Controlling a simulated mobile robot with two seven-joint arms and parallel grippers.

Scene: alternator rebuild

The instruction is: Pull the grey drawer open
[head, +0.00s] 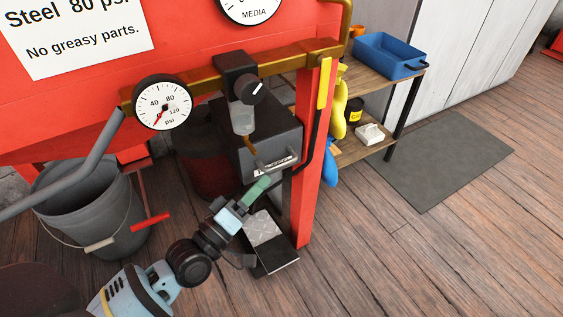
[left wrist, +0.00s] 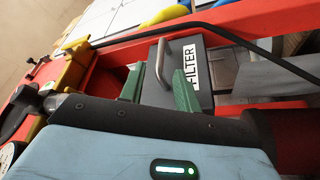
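In the left wrist view the drawer front (left wrist: 205,68) shows the label "FILTER" and the upright bar of the handle (left wrist: 160,62). My left gripper (head: 258,188) is just below and in front of the handle in the head view. Contact with the handle is not visible. My right gripper is not in view.
A red post (head: 312,165) with a black hose stands right of the drawer. A black pedal (head: 268,236) is on the floor below. A grey bucket (head: 88,208) stands left. A wooden shelf (head: 385,82) with a blue tray is behind right. The wooden floor in front is clear.

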